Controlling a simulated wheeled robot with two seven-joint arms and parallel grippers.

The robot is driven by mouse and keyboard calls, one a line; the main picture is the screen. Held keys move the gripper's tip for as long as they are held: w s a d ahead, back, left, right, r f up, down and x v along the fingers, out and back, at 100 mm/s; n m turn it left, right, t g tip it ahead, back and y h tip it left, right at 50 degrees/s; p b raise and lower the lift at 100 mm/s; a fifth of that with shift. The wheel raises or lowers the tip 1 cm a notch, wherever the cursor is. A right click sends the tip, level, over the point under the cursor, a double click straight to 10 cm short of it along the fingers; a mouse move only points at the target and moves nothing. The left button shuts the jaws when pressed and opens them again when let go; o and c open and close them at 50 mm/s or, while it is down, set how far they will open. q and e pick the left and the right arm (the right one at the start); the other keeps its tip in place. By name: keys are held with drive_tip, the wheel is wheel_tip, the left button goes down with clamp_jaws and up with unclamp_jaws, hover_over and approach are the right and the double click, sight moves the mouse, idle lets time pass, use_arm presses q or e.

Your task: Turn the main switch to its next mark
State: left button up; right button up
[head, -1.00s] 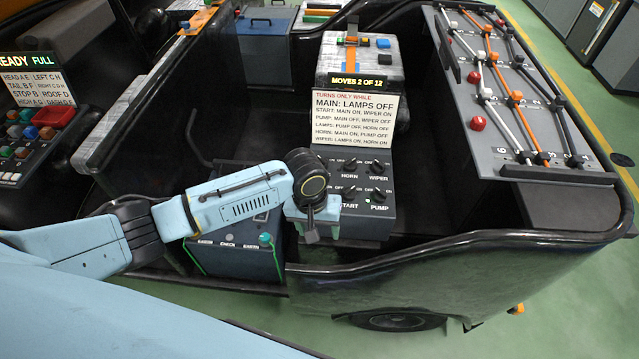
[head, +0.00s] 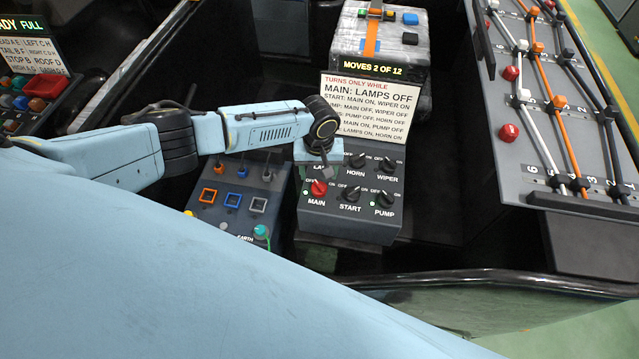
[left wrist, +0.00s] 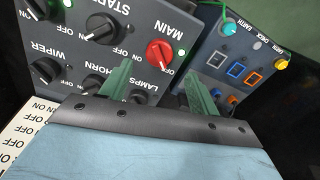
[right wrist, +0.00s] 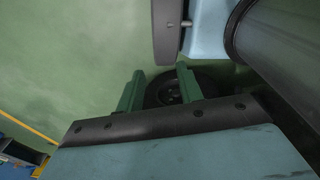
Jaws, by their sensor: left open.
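The main switch is a red knob (head: 319,188) at the lower left of the dark switch box (head: 350,228), with OFF and ON marks and a small green light beside it. In the left wrist view the red knob (left wrist: 159,52) lies just beyond my fingertips, untouched; its exact pointing is hard to tell. My left gripper (head: 328,172) is open and empty over the lamps switch, which it partly hides. It also shows in the left wrist view (left wrist: 160,88). My right gripper (right wrist: 160,88) is open and empty, away from the panel, facing a dark wheel and green floor.
Black knobs for horn (head: 356,160), wiper (head: 388,164), start (head: 350,194) and pump (head: 384,198) sit close around. The sign (head: 368,105) reads MAIN: LAMPS OFF; the display (head: 374,67) reads MOVES 2 OF 12. A lower panel (head: 232,222) with coloured squares stands left.

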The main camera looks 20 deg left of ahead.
sight(319, 185)
use_arm(q)
wheel_tip(319, 185, down, 5)
drive_tip(key=shift+r+b, duration=0.1)
drive_tip(key=shift+b, duration=0.55)
drive_tip(key=shift+w+f, duration=0.1)
drive_tip(key=shift+f, duration=0.65)
drive_tip(key=c, duration=1)
use_arm(e)
drive_tip(key=shift+w+f, duration=0.95)
drive_tip(key=shift+f, duration=0.05)
